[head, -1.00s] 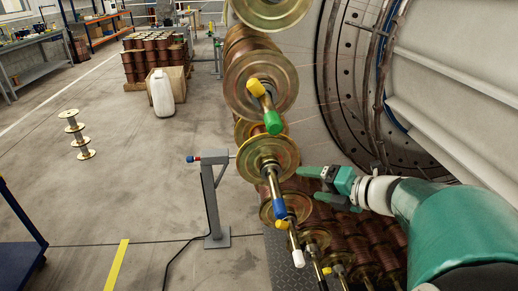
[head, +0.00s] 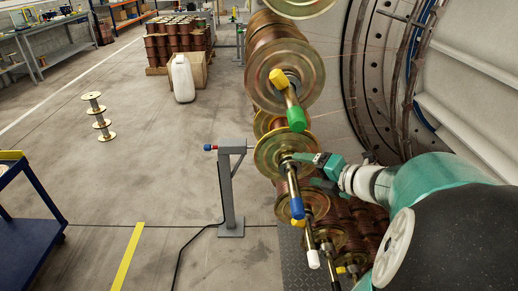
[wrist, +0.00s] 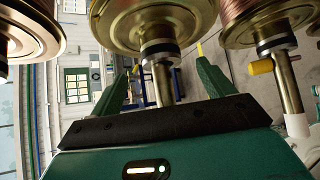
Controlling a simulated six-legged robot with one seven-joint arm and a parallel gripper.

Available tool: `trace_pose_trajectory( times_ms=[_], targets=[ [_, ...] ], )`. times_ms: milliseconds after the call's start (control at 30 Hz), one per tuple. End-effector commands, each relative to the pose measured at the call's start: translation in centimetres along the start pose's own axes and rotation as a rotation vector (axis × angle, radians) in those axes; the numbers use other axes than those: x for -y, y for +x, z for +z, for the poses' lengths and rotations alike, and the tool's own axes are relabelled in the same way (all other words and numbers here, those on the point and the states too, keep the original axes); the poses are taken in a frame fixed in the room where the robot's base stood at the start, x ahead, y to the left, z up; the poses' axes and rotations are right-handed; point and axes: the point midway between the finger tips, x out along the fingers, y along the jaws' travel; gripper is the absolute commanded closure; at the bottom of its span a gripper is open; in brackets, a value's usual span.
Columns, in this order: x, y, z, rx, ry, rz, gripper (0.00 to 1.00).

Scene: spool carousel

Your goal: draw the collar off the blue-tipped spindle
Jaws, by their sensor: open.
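The blue-tipped spindle (head: 293,186) points toward me from the front of a copper-wire spool with a gold flange (head: 266,158). Its blue tip (head: 297,207) is at the near end. In the wrist view the bare spindle (wrist: 163,86) runs between my fingers, and the tip is hidden behind my gripper body. The collar (wrist: 160,50), a dark and silver ring, sits around the spindle close to the flange. My gripper (wrist: 162,72) is open, one finger on each side of the spindle, fingertips just short of the collar. In the head view my gripper (head: 305,170) reaches in from the right.
A green-tipped spindle (head: 296,115) with a yellow piece (head: 278,77) is above. A white-tipped spindle (head: 312,255) is below; it also shows close on the right in the wrist view (wrist: 290,88). A grey stand (head: 229,190) is left. The large wheel (head: 375,80) is behind.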

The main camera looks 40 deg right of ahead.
Motion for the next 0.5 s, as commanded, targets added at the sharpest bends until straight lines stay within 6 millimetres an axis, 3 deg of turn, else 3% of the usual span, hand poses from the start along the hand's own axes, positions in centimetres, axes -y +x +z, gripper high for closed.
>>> trace_pose_trajectory(
  times_ms=[200,500],
  targets=[
    [0.1,3.9,0.1,-0.004,0.000,-0.001,0.19],
    [0.1,6.0,0.3,0.001,0.000,0.000,0.19]
  ],
)
